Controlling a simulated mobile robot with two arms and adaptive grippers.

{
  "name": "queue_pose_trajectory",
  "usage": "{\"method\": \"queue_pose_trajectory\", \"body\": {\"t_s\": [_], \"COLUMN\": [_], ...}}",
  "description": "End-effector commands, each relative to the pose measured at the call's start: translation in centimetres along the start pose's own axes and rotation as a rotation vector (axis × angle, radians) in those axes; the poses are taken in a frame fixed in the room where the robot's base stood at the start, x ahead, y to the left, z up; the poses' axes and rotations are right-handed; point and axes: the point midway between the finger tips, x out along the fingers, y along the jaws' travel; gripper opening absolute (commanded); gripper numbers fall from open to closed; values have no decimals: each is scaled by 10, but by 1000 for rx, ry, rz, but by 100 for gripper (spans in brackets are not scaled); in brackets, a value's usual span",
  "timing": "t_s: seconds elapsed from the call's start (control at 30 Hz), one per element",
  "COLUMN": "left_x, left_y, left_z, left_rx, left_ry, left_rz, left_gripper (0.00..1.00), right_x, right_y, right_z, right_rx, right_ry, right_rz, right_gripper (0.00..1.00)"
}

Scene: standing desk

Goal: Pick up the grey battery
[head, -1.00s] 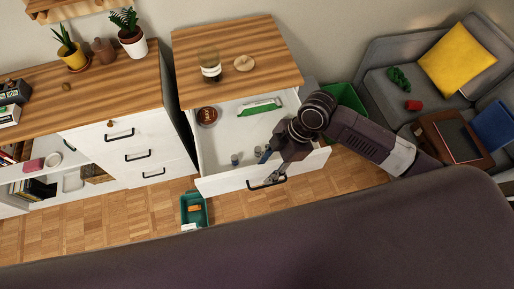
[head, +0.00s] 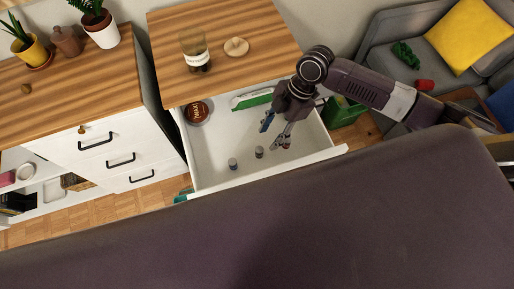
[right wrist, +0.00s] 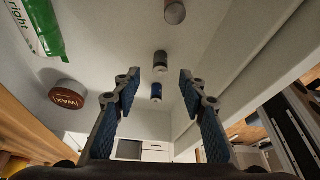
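Small upright cylinders that look like batteries stand on the white drawer floor. In the head view one (head: 233,164) is on the left and a dark grey one (head: 259,152) is right of it. The right wrist view shows three: a grey one with a reddish end (right wrist: 175,11), a dark grey one (right wrist: 160,61) and a dark one with blue (right wrist: 156,91). In the head view the gripper partly covers the third. My right gripper (head: 270,137) is over the drawer, open and empty, its fingers apart and pointing toward the cylinders. My left gripper is not in view.
The open drawer (head: 210,182) also holds a round brown tin (head: 197,112) and a green-and-white packet (head: 252,98) at its back. Its walls surround the gripper. A glass jar (head: 195,50) and a wooden lid-like piece (head: 236,46) stand on the top above.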

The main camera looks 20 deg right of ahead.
Motion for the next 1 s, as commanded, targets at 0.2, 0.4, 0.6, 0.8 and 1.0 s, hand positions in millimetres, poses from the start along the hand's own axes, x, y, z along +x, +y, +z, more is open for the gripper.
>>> {"method": "queue_pose_trajectory", "body": {"t_s": [0.2,0.4,0.6,0.8,1.0], "left_x": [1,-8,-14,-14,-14], "left_y": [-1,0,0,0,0], "left_z": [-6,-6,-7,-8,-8], "left_rx": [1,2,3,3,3], "left_ry": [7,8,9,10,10], "left_rz": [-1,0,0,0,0], "left_gripper": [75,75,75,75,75], "right_x": [21,43,73,82,82], "right_y": [-1,-2,-3,-3,-3], "right_z": [0,-5,-6,-6,-6], "right_rx": [1,1,2,-1,-1], "right_ry": [1,2,0,-1,-1], "right_rz": [-3,-3,-2,0,0], "right_gripper": [39,39,39,39,31]}}
